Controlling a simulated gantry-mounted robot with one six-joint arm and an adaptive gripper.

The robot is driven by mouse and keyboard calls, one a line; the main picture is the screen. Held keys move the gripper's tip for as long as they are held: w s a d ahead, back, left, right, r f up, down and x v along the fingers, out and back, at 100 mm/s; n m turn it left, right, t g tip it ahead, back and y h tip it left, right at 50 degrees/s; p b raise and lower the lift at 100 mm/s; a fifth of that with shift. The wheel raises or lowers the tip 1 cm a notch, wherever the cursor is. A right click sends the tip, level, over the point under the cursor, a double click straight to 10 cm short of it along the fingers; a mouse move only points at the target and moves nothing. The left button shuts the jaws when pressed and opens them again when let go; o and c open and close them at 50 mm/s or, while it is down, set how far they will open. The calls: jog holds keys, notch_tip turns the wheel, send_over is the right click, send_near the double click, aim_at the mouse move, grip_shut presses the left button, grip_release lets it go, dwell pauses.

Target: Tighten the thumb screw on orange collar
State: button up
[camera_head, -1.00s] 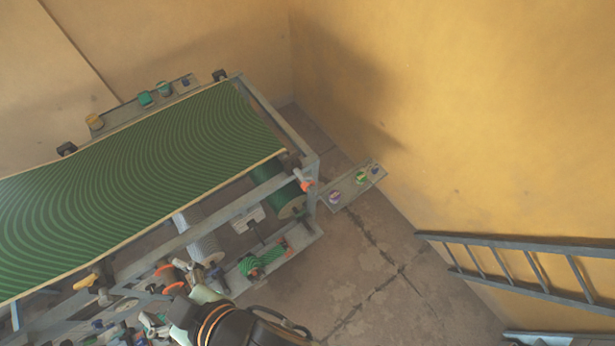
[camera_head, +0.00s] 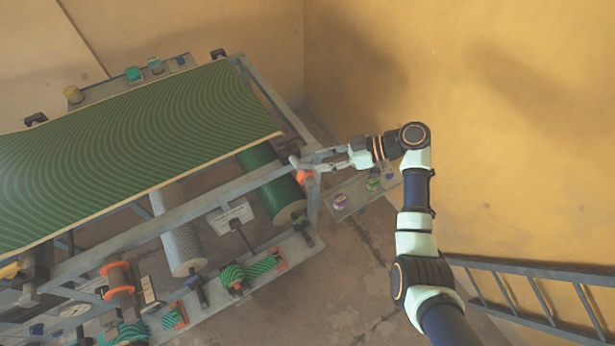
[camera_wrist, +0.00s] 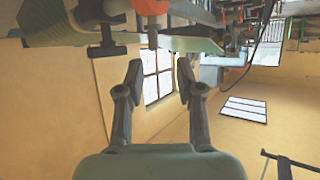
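The orange collar (camera_head: 305,176) is at the right front corner of the press frame, beside the end of the green board. It also shows at the top edge of the wrist view (camera_wrist: 150,5). A short dark stub (camera_wrist: 152,32) projects from the collar toward my gripper and looks like the thumb screw. My gripper (camera_head: 318,160) is at the collar from the right. In the wrist view its two fingers (camera_wrist: 158,72) are spread with nothing between them, and the stub is just beyond the tips. The head view does not show clearly whether the fingers touch anything.
A dark T-shaped handle (camera_wrist: 105,48) stands left of the fingers in the wrist view. Rollers, including a green one (camera_head: 273,190), lie under the board. A button panel (camera_head: 358,192) is below my gripper. A ladder (camera_head: 535,285) leans at the right wall.

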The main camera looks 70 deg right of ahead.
aim_at(308, 163)
jog(key=x, duration=0.6)
jog(key=shift+d+f, duration=0.3)
grip_shut()
